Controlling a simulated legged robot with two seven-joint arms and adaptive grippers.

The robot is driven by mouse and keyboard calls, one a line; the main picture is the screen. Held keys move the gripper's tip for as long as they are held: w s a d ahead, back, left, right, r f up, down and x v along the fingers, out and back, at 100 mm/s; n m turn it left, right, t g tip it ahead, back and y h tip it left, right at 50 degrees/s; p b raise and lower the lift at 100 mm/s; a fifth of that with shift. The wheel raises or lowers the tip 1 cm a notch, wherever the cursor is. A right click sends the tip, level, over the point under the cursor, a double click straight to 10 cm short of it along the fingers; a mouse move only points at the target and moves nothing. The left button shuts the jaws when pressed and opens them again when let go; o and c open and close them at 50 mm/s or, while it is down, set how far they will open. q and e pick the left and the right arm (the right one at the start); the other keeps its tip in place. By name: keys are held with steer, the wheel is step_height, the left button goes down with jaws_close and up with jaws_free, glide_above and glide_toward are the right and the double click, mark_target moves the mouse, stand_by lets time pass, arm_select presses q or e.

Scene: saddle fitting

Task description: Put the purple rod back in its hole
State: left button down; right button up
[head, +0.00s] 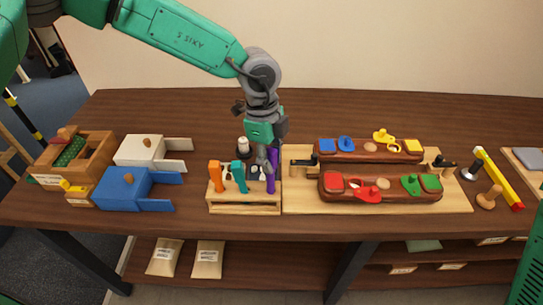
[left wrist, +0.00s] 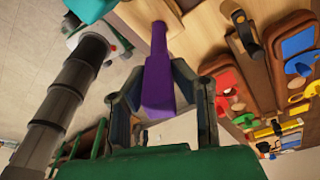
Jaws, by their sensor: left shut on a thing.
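The purple rod (head: 271,172) is upright at the right end of the wooden tool rack (head: 245,208). My left gripper (head: 265,158) comes down from above and is shut on the rod. In the left wrist view the purple rod (left wrist: 158,85) stands between the two fingers. An orange-handled tool (head: 215,176) and a teal-handled tool (head: 238,176) stand in the rack to the left. The rod's lower end is close to the rack. I cannot tell whether it is in a hole. My right gripper is not in view.
A blue box (head: 124,188) and a white box (head: 140,152) stand left of the rack. A pale board (head: 300,205) with two dark red-brown blocks (head: 380,188) lies close on the right. A small white-topped item (head: 243,145) stands behind the rack. The table front is clear.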

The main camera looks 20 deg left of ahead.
arm_select(q)
steer(key=shift+f+b, duration=0.55)
steer(key=shift+f, duration=1.6)
steer(key=c, duration=1.3)
jaws_free()
